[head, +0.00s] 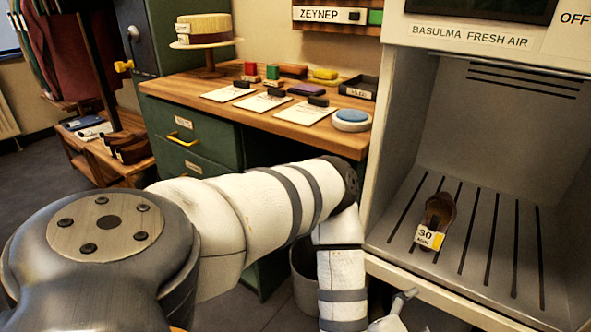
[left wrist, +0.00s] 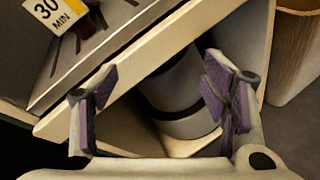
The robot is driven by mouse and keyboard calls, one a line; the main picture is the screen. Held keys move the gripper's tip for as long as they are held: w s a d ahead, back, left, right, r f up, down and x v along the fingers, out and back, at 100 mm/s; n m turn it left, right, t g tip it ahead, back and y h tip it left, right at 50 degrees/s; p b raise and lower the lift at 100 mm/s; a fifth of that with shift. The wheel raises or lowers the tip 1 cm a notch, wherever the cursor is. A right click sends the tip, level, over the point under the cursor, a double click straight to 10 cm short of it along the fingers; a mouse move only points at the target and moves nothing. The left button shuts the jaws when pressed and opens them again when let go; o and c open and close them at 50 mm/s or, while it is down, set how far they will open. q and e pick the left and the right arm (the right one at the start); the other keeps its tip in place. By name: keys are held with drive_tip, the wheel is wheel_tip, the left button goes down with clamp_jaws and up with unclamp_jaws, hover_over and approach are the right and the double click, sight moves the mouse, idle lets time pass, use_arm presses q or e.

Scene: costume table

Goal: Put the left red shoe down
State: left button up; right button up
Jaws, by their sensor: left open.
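A dark brown shoe (head: 438,212) lies on the slotted floor of the open cabinet (head: 480,240) in the head view, with a white and yellow tag (head: 430,238) reading 30 at its near end. In the left wrist view the 30 MIN tag (left wrist: 58,14) is at the top left, and only a small dark part beside it shows. My left gripper (left wrist: 160,95) is open and empty, its purple pads apart, outside the cabinet's front edge and clear of the shoe. In the head view it is mostly cut off at the bottom. My right gripper is not in view.
The cabinet's raised front lip (head: 440,285) lies between my left gripper and the shoe. The slotted floor is free around the shoe. A wooden table (head: 190,88) holds cards, coloured blocks, a round blue-topped tin (head: 351,116) and a hat (head: 206,28). A bin (head: 303,268) stands below.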

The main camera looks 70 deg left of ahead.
use_arm(q)
drive_tip(key=s+d+f+m+g+h, duration=0.3)
drive_tip(key=s+d+f+m+g, duration=0.15)
drive_tip(key=s+f+m, duration=0.35)
drive_tip(key=s+d+f+m+g+h, duration=0.2)
drive_tip(key=s+d+f+m+g, duration=0.25)
drive_tip(key=s+m, duration=0.4)
drive_tip(key=s+a+m+g, duration=0.2)
drive_tip(key=s+m+g, duration=0.65)
drive_tip(key=s, duration=1.25)
drive_tip(key=s+a+r+m+g+y, duration=0.1)
drive_tip(key=s+a+r+m+g, duration=0.1)
drive_tip(key=s+a+r+m, duration=0.2)
drive_tip(key=s+a+m, duration=0.1)
drive_tip(key=s+m, duration=0.2)
drive_tip(key=s, duration=0.2)
drive_tip(key=shift+s+a+m+y, duration=0.15)
drive_tip(key=shift+a+m+y, duration=0.15)
drive_tip(key=shift+a+m, duration=0.1)
